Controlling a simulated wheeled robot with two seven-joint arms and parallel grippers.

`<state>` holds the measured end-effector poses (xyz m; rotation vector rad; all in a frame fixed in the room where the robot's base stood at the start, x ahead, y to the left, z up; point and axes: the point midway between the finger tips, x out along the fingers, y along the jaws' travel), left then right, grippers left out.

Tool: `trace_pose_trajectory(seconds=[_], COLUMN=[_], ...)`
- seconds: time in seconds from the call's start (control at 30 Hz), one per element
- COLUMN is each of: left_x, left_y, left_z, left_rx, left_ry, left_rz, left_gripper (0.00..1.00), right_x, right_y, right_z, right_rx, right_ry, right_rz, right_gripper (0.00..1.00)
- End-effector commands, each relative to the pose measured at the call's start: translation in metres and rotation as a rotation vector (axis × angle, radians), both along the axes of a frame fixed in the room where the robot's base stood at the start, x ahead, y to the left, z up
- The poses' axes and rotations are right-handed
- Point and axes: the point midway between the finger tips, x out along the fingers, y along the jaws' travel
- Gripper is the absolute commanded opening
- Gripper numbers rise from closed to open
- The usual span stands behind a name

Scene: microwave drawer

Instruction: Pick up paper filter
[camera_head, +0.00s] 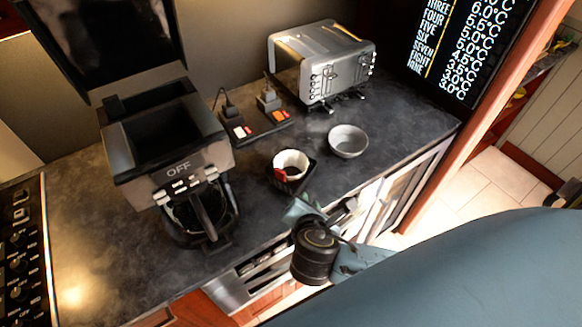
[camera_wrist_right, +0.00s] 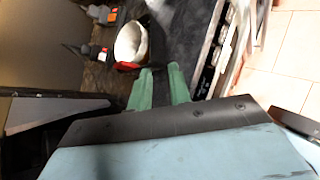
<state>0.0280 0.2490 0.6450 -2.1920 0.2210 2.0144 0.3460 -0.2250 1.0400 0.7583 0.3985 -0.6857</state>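A white paper filter (camera_head: 291,161) sits in a small dark holder (camera_head: 294,184) with a red part, near the counter's front edge. In the right wrist view the filter (camera_wrist_right: 131,43) is just beyond the fingertips, slightly left. My right gripper (camera_head: 305,199) is in front of the holder, apart from the filter. In the right wrist view its two green fingers (camera_wrist_right: 161,72) are spread with an empty gap between them. My left gripper is not in view.
A grey bowl (camera_head: 348,143) stands right of the filter, and a toaster (camera_head: 325,68) behind. A coffee maker (camera_head: 170,150) with an open lid and a carafe stands left. A power strip (camera_head: 252,126) with plugs lies behind the filter. Dark counter (camera_head: 100,245) is clear at front left.

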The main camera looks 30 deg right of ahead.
Motion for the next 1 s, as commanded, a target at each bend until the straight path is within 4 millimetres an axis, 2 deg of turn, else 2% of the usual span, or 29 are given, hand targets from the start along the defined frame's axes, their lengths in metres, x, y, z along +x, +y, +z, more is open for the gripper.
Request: trace_pose_trajectory(seconds=[0.13, 0.3, 0.63, 1.0], left_x=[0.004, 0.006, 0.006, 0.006], left_y=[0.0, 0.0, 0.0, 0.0], left_z=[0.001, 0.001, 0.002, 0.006], left_rx=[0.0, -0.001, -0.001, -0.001], left_ry=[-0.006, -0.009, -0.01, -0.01], left_rz=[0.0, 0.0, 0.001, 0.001], left_gripper=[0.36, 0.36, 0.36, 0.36], right_x=[0.016, 0.028, 0.077, 0.104], right_y=[-0.004, -0.008, -0.034, -0.052], right_z=[0.01, 0.013, -0.009, -0.02], right_rx=[-0.27, -0.413, -0.417, -0.415], right_ry=[-0.008, -0.008, -0.008, -0.006], right_rz=[0.156, 0.226, 0.229, 0.227], right_gripper=[0.19, 0.19, 0.19, 0.19])
